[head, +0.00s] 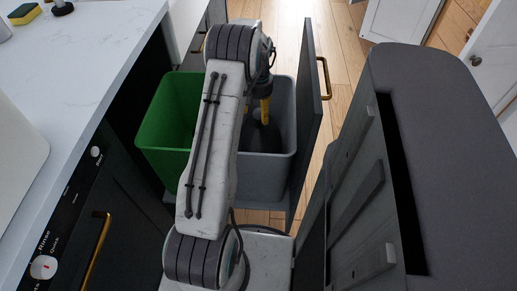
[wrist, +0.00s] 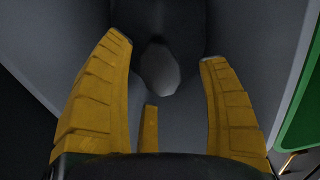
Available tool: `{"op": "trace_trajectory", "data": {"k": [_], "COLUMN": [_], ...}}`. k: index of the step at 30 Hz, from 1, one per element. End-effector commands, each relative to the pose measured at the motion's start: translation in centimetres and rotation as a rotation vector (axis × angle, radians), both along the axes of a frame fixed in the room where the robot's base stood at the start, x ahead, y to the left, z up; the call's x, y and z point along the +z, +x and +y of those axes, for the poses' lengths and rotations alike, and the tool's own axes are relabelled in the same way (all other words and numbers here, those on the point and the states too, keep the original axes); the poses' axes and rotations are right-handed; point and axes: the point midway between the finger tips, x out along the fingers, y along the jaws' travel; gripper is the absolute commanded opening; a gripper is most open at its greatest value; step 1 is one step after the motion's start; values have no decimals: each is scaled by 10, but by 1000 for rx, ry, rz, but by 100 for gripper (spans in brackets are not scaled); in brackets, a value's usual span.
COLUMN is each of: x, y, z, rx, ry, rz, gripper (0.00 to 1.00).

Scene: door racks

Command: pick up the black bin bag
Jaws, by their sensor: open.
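The black bin bag (head: 264,137) is a dark rounded shape down in the grey bin (head: 278,168), mostly hidden behind my arm in the head view. In the wrist view a dark shape that looks like the bag (wrist: 175,22) is at the top, with a paler grey rounded lump (wrist: 158,70) below it. My gripper (head: 265,110) reaches down into the grey bin, its yellow fingers just above or beside the bag. In the wrist view my gripper (wrist: 166,50) is open, fingers spread on either side of the lump. Whether they touch it I cannot tell.
A green bin (head: 170,110) stands left of the grey bin in the pulled-out drawer. The drawer front (head: 308,110), with a brass handle, stands close on the right. A white worktop (head: 75,65) is at left; a dark grey piece of furniture (head: 440,130) is at right.

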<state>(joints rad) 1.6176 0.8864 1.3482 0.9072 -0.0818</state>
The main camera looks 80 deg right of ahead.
Motion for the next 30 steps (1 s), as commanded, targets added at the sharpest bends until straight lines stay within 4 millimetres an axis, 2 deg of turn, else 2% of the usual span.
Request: {"op": "trace_trajectory", "data": {"k": [3,6,14,30], "x": [-17,-25,-26,-26], "y": [0,0,0,0], "z": [0,0,0,0], "rx": [0,0,0,0], "ry": [2,1,0,-1], "rz": [0,0,0,0], "gripper": [69,69,71,23]}}
